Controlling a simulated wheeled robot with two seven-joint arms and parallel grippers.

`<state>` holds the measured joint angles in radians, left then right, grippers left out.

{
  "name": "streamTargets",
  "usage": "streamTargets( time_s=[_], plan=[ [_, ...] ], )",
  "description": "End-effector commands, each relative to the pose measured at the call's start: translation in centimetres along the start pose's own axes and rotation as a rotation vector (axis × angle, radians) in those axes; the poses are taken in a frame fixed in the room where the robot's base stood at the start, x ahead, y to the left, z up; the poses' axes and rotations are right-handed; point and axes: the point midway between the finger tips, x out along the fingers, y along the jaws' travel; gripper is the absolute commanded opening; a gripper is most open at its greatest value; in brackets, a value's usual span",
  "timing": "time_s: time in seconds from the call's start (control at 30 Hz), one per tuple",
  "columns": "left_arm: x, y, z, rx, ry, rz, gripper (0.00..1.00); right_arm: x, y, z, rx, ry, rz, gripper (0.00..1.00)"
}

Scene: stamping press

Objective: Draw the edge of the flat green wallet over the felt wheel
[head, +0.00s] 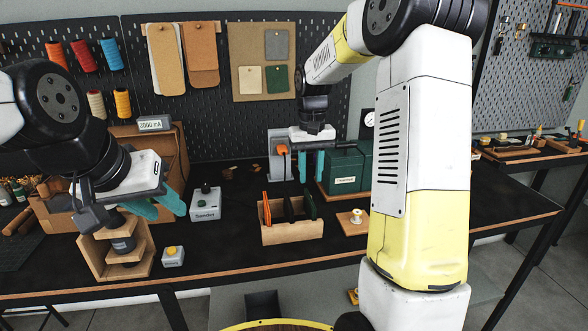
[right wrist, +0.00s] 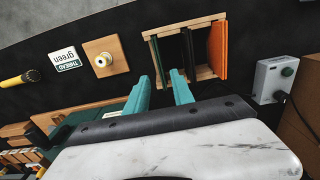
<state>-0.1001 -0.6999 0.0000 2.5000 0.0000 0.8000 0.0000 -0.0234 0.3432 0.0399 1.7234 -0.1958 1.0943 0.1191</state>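A wooden rack (head: 290,237) holds flat upright pieces: an orange one (head: 267,210), a black one (head: 290,208) and the green wallet (head: 311,204) at the right. My right gripper (head: 311,166) is open and empty, pointing down above and behind the rack's right side. My left gripper (head: 160,207) is open and empty above a wooden stand (head: 143,252). The stand has a dark round part (head: 123,242), possibly the felt wheel; its top is partly hidden.
A thread spool on a wooden block (head: 352,220) is right of the rack. The bench front is mostly clear.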

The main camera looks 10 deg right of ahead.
Motion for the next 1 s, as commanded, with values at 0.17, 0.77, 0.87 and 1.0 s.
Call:
streamTargets(
  time_s=[0.17, 0.77, 0.87, 1.0],
  plan=[
    [0.0, 0.0, 0.0, 0.0, 0.0, 0.0, 0.36, 1.1, 0.0, 0.1, 0.0, -0.002, 0.0, 0.29],
    [0.0, 0.0, 0.0, 0.0, 0.0, 0.0, 0.36, 7.7, 0.0, 0.1, 0.0, 0.002, 0.0, 0.09],
    [0.0, 0.0, 0.0, 0.0, 0.0, 0.0, 0.36, 7.7, 0.0, 0.1, 0.0, 0.002, -0.001, 0.0],
    [0.0, 0.0, 0.0, 0.0, 0.0, 0.0, 0.36, 7.6, 0.0, 0.1, -0.001, 0.002, -0.001, 0.0]
  ],
)
